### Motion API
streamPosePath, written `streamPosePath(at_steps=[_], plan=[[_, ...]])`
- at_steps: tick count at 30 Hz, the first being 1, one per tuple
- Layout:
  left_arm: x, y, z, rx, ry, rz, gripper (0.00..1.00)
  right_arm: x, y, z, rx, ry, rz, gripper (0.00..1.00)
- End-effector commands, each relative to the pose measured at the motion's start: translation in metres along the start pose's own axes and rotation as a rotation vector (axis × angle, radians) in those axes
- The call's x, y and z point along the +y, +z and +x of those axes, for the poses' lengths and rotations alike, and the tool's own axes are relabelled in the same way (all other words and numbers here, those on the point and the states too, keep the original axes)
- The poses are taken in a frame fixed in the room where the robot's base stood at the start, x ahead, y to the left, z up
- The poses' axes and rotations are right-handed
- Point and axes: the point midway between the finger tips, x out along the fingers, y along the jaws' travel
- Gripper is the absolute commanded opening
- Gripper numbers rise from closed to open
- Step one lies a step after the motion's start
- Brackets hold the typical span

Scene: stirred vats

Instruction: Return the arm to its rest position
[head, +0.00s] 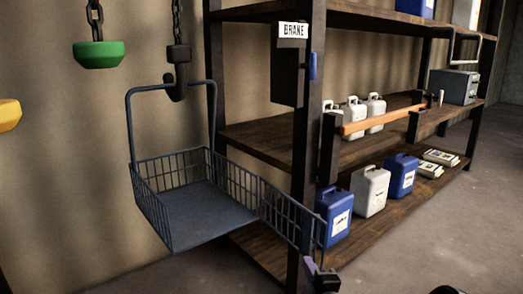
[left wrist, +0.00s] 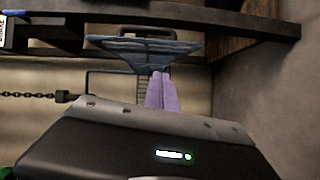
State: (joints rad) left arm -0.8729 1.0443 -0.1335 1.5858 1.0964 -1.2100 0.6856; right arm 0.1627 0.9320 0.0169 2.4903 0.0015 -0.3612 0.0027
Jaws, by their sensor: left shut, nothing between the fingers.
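My left gripper (head: 309,266) shows at the bottom of the head view, low and in front of the lower shelf. Its purple fingers (left wrist: 161,92) are together and empty in the left wrist view. A blue-grey wire basket (head: 160,207) hangs from a hook (head: 178,72) on a chain, left of the rack. A mesh panel (head: 285,210) reaches from the basket's right side toward the rack post, its end just above my left gripper in the picture. Whether they touch, I cannot tell. The basket (left wrist: 150,50) also shows beyond the fingers in the left wrist view. My right gripper is not visible.
The rack (head: 262,137) holds white jugs (head: 375,110), a blue jug (head: 402,175) and a grey box (head: 454,86). A BRAKE sign (head: 293,30) sits above a box with a blue lever (head: 312,66). A green weight (head: 98,55) hangs at left. The floor (head: 440,235) at right is clear.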

Motion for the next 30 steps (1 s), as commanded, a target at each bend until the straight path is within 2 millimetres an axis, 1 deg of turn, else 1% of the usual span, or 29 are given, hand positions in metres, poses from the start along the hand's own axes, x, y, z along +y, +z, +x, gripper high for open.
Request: streamPosePath(at_steps=[5, 8, 11, 12, 14, 15, 17, 18, 20, 21, 23, 24, 25, 26, 27, 29, 30], plan=[[-0.049, -0.021, 0.019, -0.054, -0.073, 0.141, 0.00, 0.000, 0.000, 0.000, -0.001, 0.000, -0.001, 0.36], [-0.087, -0.037, 0.028, -0.106, -0.134, 0.247, 0.00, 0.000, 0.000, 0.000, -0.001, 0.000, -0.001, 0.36], [-0.138, -0.058, 0.030, -0.183, -0.217, 0.371, 0.00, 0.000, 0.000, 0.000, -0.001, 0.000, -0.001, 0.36], [-0.162, -0.069, 0.028, -0.224, -0.259, 0.426, 0.00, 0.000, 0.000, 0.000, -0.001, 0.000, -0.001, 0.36], [-0.204, -0.087, 0.020, -0.300, -0.332, 0.517, 0.00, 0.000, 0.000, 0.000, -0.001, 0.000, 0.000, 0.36], [-0.233, -0.100, 0.009, -0.361, -0.384, 0.577, 0.00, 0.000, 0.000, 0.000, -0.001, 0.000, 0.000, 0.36], [-0.274, -0.118, -0.012, -0.464, -0.460, 0.658, 0.00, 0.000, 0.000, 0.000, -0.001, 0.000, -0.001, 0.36], [-0.299, -0.130, -0.030, -0.537, -0.509, 0.705, 0.00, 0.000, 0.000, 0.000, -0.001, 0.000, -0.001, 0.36], [-0.333, -0.146, -0.062, -0.649, -0.575, 0.763, 0.00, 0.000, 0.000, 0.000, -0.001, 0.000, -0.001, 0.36], [-0.351, -0.156, -0.084, -0.724, -0.614, 0.793, 0.00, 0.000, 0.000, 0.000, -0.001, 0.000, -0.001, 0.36], [-0.373, -0.168, -0.117, -0.830, -0.660, 0.827, 0.00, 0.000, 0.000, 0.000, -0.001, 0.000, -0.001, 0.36], [-0.384, -0.174, -0.138, -0.896, -0.684, 0.845, 0.00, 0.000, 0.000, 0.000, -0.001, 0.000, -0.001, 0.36], [-0.391, -0.179, -0.153, -0.943, -0.700, 0.854, 0.00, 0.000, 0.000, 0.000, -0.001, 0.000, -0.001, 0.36], [-0.397, -0.182, -0.168, -0.988, -0.713, 0.861, 0.00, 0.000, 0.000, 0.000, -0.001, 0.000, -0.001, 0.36], [-0.403, -0.187, -0.188, -1.047, -0.728, 0.869, 0.00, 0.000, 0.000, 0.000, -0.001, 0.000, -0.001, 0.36], [-0.411, -0.193, -0.216, -1.131, -0.747, 0.875, 0.00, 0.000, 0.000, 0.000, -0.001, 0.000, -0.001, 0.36], [-0.414, -0.197, -0.234, -1.184, -0.757, 0.876, 0.00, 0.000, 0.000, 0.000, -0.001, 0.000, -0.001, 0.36]])
